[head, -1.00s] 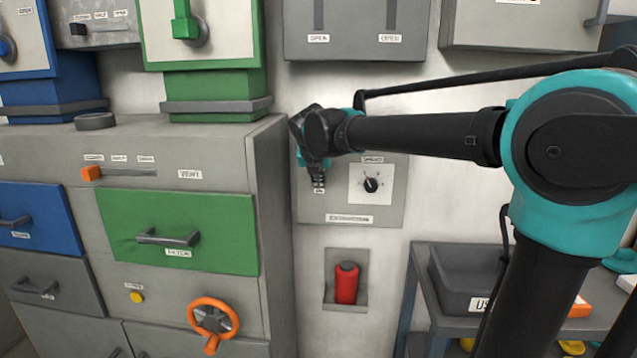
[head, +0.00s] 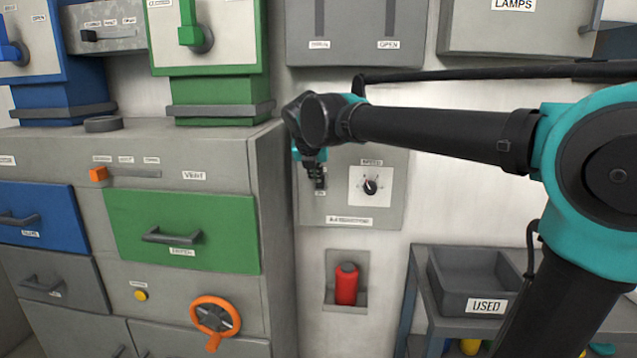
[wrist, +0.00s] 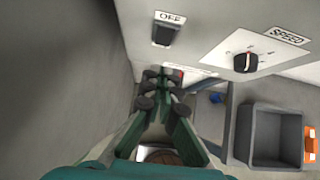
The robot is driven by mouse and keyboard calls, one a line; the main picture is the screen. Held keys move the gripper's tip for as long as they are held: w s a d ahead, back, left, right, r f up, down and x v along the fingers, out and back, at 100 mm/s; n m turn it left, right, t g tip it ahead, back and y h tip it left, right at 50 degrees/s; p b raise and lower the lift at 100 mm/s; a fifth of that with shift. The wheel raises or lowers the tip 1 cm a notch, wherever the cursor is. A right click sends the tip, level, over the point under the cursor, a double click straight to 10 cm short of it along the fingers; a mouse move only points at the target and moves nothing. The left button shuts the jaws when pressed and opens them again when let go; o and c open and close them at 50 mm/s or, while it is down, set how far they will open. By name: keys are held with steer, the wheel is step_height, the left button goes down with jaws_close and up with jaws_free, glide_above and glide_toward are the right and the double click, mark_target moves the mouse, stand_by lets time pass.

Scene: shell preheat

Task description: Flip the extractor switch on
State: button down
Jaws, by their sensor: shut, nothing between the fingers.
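The extractor panel (head: 345,207) is a grey box on the wall, to the right of the cabinet. In the wrist view, its dark rocker switch (wrist: 163,33) sits below an OFF label (wrist: 170,18). My gripper (head: 318,183) is in front of the panel's left part in the head view and hides most of the switch there. In the wrist view, my gripper (wrist: 152,78) is shut and empty, its fingertips appearing below the switch. I cannot tell whether they touch the panel. The lever position is hard to make out.
The speed dial (wrist: 245,62) is right of the switch, also visible in the head view (head: 370,186). The cabinet (head: 272,215) stands close on the left. A red cylinder (head: 346,284) sits in a niche below. The USED tray (head: 470,290) is lower right.

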steer(key=v, duration=0.6)
steer(key=shift+r, duration=0.3)
steer(key=shift+d+f, duration=0.1)
